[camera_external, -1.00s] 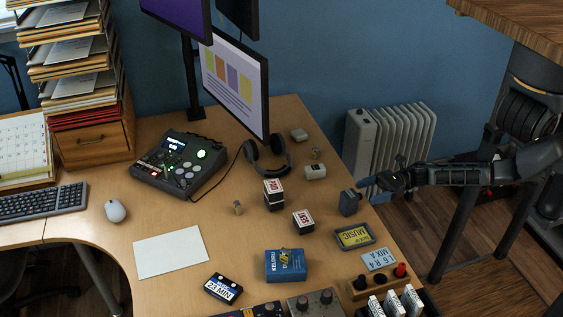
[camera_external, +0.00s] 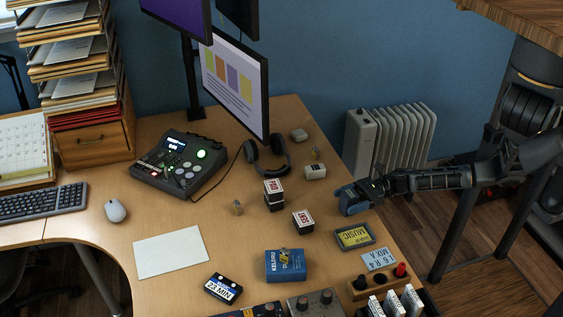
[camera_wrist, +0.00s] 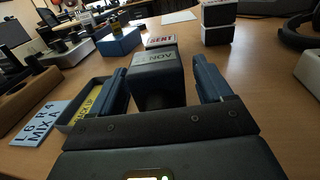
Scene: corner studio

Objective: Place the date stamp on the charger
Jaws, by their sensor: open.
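The date stamp is a dark block with a pale label reading NOV (camera_wrist: 156,58), standing on the desk near its right edge. In the wrist view it is between my gripper's (camera_wrist: 160,70) two blue fingers, which are open and apart on either side of it. In the external view my gripper (camera_external: 350,200) is at the stamp and mostly hides it. I cannot tell whether either finger touches it.
A red-labelled block (camera_external: 303,222) and a stack of similar blocks (camera_external: 274,196) stand left of my gripper. Headphones (camera_external: 268,165) lie at the back. A blue box (camera_external: 285,267) is front left.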

